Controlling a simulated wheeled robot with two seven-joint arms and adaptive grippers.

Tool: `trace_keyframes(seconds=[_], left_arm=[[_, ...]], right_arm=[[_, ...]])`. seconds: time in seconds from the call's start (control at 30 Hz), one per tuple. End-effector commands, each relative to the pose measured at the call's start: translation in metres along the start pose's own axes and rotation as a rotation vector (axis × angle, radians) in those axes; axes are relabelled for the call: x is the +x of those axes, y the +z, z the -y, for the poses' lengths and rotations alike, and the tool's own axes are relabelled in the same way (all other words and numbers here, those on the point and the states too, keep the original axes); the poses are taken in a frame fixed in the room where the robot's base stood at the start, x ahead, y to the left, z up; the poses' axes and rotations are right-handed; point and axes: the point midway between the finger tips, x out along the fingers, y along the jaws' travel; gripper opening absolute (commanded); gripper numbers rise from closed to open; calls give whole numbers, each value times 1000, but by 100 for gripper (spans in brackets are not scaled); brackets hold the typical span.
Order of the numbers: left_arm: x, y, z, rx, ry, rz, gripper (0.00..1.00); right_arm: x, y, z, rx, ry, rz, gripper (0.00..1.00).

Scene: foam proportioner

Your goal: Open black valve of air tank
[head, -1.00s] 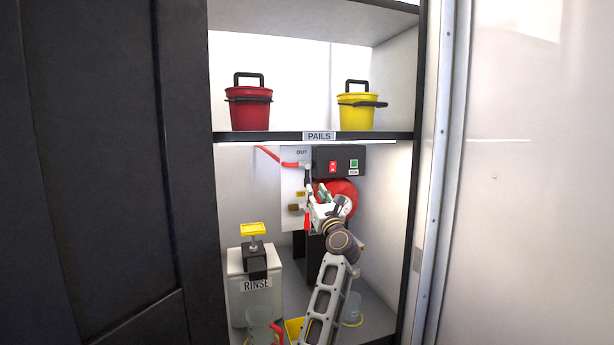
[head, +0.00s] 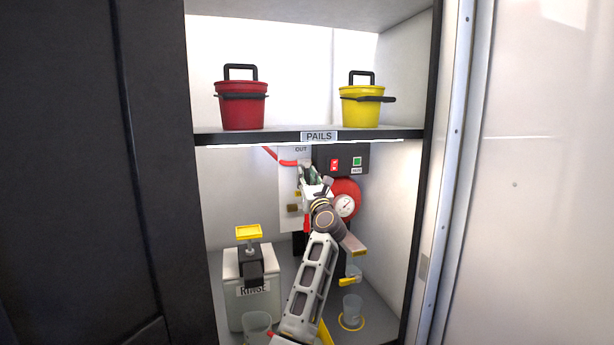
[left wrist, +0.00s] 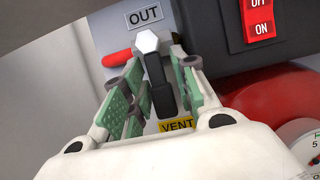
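A black valve lever (left wrist: 160,88) with a light hex nut at its top shows in the left wrist view, below the OUT label and above the yellow VENT label. The lever points down toward the camera. My left gripper (left wrist: 155,82) is open, with its green-padded fingers on either side of the lever; contact is not clear. In the head view my left gripper (head: 312,175) is at the white panel and hides the lever. The red tank (head: 345,187) with a round gauge (head: 345,206) sits right of it. My right gripper is not in view.
A black switch box (head: 342,160) is close above right. The PAILS shelf (head: 400,133) with red and yellow pails is overhead. The RINSE container (head: 246,300) and clear cups stand below. Cabinet walls bound both sides.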

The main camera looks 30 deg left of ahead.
Motion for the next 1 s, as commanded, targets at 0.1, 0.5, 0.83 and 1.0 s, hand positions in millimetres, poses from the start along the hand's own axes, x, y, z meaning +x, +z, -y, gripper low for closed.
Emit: trace_keyframes(seconds=[0.1,0.5,0.83,1.0], left_arm=[[0,0,0,0,0,0,29],[0,0,0,0,0,0,2],[0,0,0,0,0,0,0],[1,0,0,4,-2,0,0]], right_arm=[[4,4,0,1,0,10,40],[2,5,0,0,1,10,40],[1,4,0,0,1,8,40],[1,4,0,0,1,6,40]])
